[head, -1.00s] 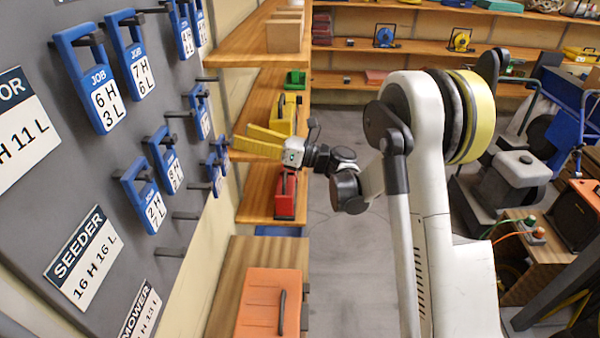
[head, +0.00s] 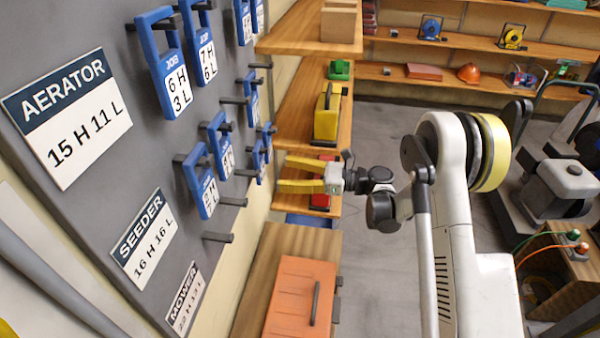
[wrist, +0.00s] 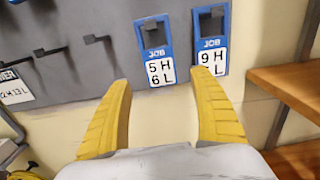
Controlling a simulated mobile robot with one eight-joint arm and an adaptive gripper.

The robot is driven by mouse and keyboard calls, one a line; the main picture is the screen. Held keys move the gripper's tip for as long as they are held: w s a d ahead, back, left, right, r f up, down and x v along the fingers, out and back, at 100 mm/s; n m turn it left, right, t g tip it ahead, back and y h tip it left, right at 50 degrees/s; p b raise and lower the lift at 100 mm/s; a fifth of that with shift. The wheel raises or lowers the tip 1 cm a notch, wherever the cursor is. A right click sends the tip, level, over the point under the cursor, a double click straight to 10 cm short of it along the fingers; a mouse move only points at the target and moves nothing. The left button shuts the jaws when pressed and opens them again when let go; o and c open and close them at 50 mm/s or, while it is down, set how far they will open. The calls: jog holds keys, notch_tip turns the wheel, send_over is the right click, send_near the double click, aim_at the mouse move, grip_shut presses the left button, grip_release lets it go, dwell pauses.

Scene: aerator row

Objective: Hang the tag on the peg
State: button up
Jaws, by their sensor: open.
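Several blue JOB tags hang on black pegs on the grey board, among them one marked 6 H 3 L (head: 178,92) and one marked 7 H 6 L (head: 206,62). My gripper (head: 283,174) is open and empty, just right of the board's lower tags. In the wrist view my gripper (wrist: 163,88) has its yellow fingers spread, with nothing between them. Beyond the fingers hang a tag marked 5 H 6 L (wrist: 160,73) and a tag whose top line reads 9 H (wrist: 212,58); the right finger partly covers its lower line. Bare pegs (head: 218,237) show low on the board.
Signs on the board read AERATOR 15 H 11 L (head: 68,118), SEEDER 16 H 16 L (head: 143,238) and MOWER (head: 183,300). Wooden shelves right of the board hold a yellow case (head: 327,115) and a red box. An orange case (head: 298,300) lies below. Open floor (head: 375,130) shows beyond.

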aim_at(262, 166)
jog(key=shift+w+a+b, duration=0.25)
jog(key=shift+a, duration=1.3)
jog(key=shift+w+a+b, duration=0.2)
jog(key=shift+a, duration=1.3)
jog(key=c, duration=1.1)
jog(key=shift+o, duration=0.2)
jog(key=shift+r, duration=0.1)
jog(key=shift+r+p, duration=0.3)
jog(key=shift+r, duration=0.4)
jog(key=shift+d, duration=0.1)
jog(key=s+d+b, duration=0.1)
jog(key=d, duration=0.7)
jog(key=shift+s+d, duration=0.15)
